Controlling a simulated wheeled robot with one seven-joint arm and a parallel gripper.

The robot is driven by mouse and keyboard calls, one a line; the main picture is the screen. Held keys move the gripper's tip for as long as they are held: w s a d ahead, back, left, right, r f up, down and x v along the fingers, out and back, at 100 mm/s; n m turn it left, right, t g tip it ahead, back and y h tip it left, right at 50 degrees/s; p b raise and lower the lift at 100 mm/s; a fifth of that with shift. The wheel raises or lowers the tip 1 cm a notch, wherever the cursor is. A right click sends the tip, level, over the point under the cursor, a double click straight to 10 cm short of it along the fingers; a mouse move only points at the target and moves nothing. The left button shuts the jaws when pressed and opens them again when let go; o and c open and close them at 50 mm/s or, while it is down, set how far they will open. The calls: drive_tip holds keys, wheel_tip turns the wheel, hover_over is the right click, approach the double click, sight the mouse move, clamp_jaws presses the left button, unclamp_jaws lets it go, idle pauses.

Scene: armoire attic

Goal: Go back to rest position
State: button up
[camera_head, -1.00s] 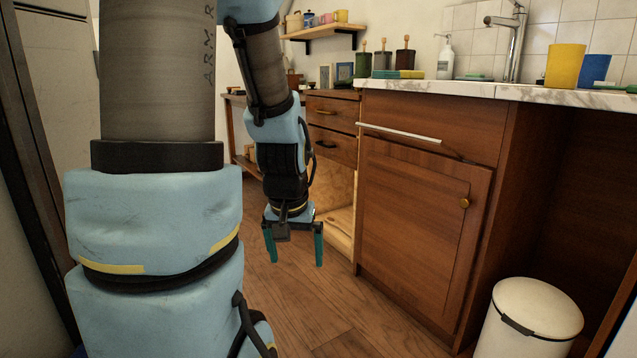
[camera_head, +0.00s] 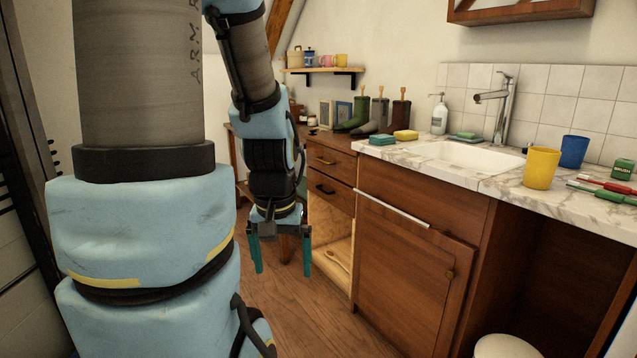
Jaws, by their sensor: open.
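My gripper (camera_head: 281,257) hangs pointing down over the wooden floor, left of the wooden sink cabinet. Its two teal fingers are apart with nothing between them. My arm runs up from it, folded close in front of the camera on the left, and hides part of the room behind it.
The sink cabinet (camera_head: 405,270) stands to the right, its marble counter (camera_head: 480,187) holding a yellow cup (camera_head: 541,168), a blue cup (camera_head: 573,151) and brushes. A drawer unit (camera_head: 331,177) stands behind. A white bin (camera_head: 506,346) is at bottom right. Floor (camera_head: 290,310) near the gripper is clear.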

wheel_tip(320, 180, up, 16)
drive_tip(key=p, duration=1.3)
drive_tip(key=shift+p, duration=0.35)
